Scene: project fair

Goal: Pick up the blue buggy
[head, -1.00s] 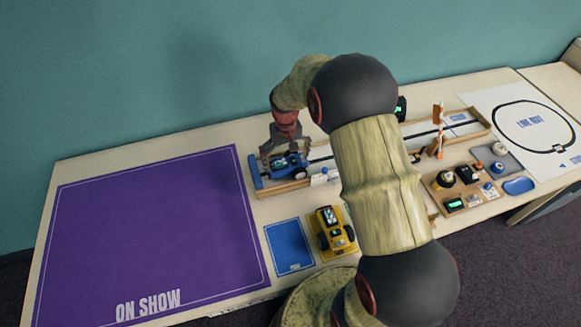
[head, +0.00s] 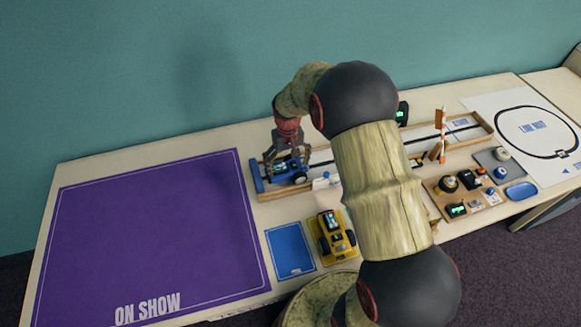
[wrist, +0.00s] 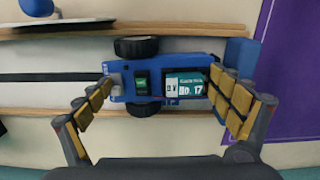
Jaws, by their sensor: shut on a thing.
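The blue buggy (head: 284,167) is at the left end of the wooden track (head: 292,190), between the fingers of my gripper (head: 288,160). In the wrist view the blue buggy (wrist: 145,84) has black wheels on both sides, a small green screen and a label reading "No. 17". My gripper (wrist: 166,95) is shut on it, one finger at each end of its body. The buggy looks level within the track's rails; I cannot tell whether its wheels touch the track.
A yellow buggy (head: 330,240) stands in front, beside a blue mat (head: 290,250). A purple "ON SHOW" mat (head: 150,230) lies bare at the left. A blue block (head: 256,177) closes the track's left end. A striped barrier post (head: 439,130) and a control board (head: 470,211) are at the right.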

